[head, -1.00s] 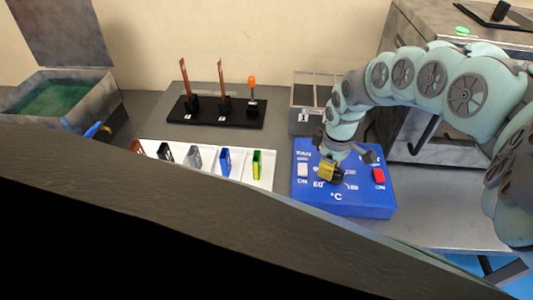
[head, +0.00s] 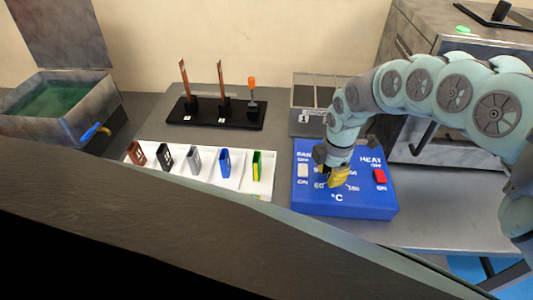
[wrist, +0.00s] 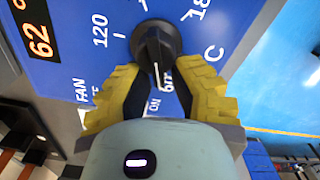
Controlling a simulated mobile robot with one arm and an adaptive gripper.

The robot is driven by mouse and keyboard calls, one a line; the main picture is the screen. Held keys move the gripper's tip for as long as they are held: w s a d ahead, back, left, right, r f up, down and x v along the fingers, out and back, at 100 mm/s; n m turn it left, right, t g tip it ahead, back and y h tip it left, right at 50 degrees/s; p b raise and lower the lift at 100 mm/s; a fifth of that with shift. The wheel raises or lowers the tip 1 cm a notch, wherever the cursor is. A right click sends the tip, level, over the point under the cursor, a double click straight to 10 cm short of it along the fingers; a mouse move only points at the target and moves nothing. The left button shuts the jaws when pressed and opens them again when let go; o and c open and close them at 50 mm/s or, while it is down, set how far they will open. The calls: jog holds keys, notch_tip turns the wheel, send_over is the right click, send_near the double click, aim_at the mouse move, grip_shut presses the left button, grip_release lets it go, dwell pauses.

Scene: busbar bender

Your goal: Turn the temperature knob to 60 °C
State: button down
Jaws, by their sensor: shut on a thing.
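The blue control box (head: 345,204) stands on the bench under my gripper, with printed FAN, HEAT and °C labels. In the wrist view the black temperature knob (wrist: 157,42) sits between the yellow fingers of my gripper (wrist: 157,72), which is shut on it. The knob's white pointer line points down in the picture, close to the 60 mark (wrist: 166,78). The 120 mark lies to the left. An orange display (wrist: 38,30) at upper left shows 62. In the head view my gripper (head: 338,178) hides the knob.
The red HEAT switch (head: 380,176) and the white FAN switch (head: 303,170) flank the knob. A white tray (head: 190,186) with coloured pieces, a black stand (head: 215,120), a grey bin (head: 302,122) and an oven (head: 425,145) are around the box.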

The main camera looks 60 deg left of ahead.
jog(key=shift+w+d+n, duration=0.2)
jog(key=shift+w+n, duration=0.1)
jog(key=shift+n, duration=0.2)
jog(key=c, duration=1)
grip_release()
jog(key=shift+w, duration=0.1)
jog(key=o, duration=0.4)
jog(key=shift+s, duration=0.2)
jog(key=shift+s, duration=0.1)
